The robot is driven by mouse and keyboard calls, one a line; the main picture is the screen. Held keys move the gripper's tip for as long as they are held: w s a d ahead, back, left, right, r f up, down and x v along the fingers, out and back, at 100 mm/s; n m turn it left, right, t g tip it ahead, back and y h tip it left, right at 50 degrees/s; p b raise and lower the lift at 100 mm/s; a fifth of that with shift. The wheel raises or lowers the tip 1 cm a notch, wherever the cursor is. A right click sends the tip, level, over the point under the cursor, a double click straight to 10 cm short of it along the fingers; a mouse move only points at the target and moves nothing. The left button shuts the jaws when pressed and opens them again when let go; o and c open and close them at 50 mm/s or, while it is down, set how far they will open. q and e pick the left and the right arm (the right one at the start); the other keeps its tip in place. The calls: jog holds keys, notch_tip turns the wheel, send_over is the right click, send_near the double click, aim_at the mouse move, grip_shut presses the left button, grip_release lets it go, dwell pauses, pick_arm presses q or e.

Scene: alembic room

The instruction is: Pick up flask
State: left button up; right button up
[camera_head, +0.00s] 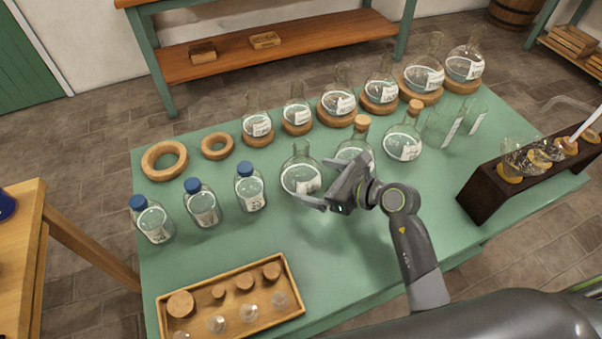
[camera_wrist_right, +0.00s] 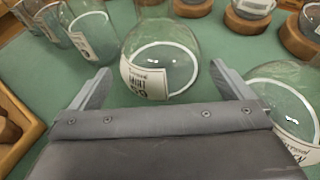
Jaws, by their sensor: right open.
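A round clear flask (camera_head: 300,172) with a white label and no stopper stands on the green table (camera_head: 350,240). My right gripper (camera_head: 319,183) is open beside it, on its near right side. In the right wrist view the same flask (camera_wrist_right: 165,55) stands just ahead, with its lower body between the spread fingertips; I cannot tell whether they touch it. A corked flask (camera_head: 355,147) stands right behind the gripper and is partly hidden by it. Another corked flask (camera_head: 404,138) stands further right. My left gripper is not in view.
Several flasks on cork rings (camera_head: 338,103) line the back. Blue-capped bottles (camera_head: 203,205) stand left, and a wooden tray (camera_head: 292,284) with corks lies in front. A dark rack (camera_head: 487,195) and glass beakers (camera_head: 441,127) stand right. The table front centre is clear.

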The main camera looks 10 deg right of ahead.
aim_at(308, 149)
jog(key=shift+p+x, duration=0.4)
jog(key=shift+x, duration=2.2)
jog(key=shift+d, duration=0.1)
jog(key=c, duration=0.9)
jog(key=shift+o, duration=0.2)
jog(key=shift+r, duration=0.1)
jog(key=shift+r, duration=4.8)
